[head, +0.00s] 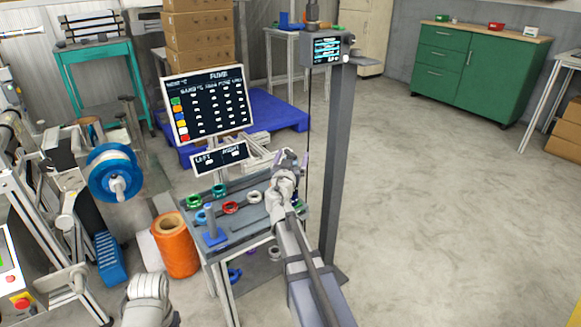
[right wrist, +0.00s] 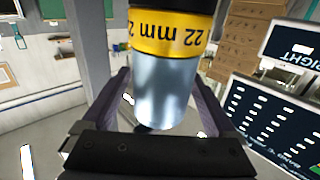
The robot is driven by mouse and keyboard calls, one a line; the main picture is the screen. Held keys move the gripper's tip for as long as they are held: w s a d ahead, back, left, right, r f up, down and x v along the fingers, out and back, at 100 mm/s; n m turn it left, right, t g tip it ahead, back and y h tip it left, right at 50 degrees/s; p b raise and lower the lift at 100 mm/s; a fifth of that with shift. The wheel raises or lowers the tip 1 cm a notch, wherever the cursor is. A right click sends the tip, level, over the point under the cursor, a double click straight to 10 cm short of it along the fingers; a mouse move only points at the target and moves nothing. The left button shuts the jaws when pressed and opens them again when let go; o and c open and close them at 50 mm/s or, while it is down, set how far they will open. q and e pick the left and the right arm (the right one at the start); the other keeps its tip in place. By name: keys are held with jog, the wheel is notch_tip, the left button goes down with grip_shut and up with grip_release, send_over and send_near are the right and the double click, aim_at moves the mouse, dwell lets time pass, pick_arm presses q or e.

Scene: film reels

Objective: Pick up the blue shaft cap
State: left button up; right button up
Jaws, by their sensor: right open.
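A blue ring-shaped cap (head: 201,216) lies on the grey workbench (head: 250,236), beside an upright post on a blue base (head: 214,236). Another blue ring (head: 234,275) is on the shelf below; I cannot tell which is the shaft cap. My right gripper (head: 290,157) is above the bench's far right side, away from both blue pieces. In the right wrist view the gripper (right wrist: 152,118) is open, its fingers on either side of a silver cylinder (right wrist: 162,85) with a yellow "22 mm" band. I cannot tell whether they touch it. My left gripper is out of view.
Green rings (head: 219,190), a red ring (head: 231,208) and a white ring (head: 254,197) share the bench. A sign board (head: 208,105) stands behind it. A grey column with a display (head: 327,49) rises close to my right arm. The right floor is open.

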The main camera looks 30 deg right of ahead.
grip_shut()
dwell(0.6)
